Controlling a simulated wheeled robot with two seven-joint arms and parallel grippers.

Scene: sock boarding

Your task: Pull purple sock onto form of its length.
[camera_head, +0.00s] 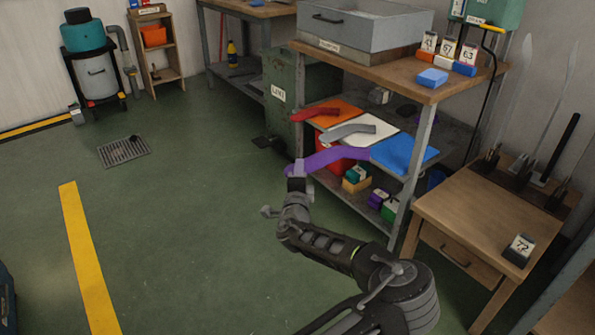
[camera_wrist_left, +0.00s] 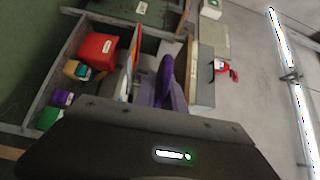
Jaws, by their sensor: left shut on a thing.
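The purple sock (camera_head: 335,157) hangs in the air in front of the shelf unit, stretched out to the right from my left gripper (camera_head: 297,174). My left gripper is shut on one end of it. Upright forms stand at the back of the wooden bench at right: a tall thin grey form (camera_head: 523,85), another grey form (camera_head: 569,80) and a shorter black one (camera_head: 562,138). My right gripper is not in view.
Red (camera_head: 312,112) and grey (camera_head: 350,130) socks lie on orange and white mats beside a blue mat (camera_head: 405,155). Number cards (camera_head: 447,50) stand on the shelf top. A 72 card (camera_head: 520,248) stands on the wooden bench (camera_head: 465,203).

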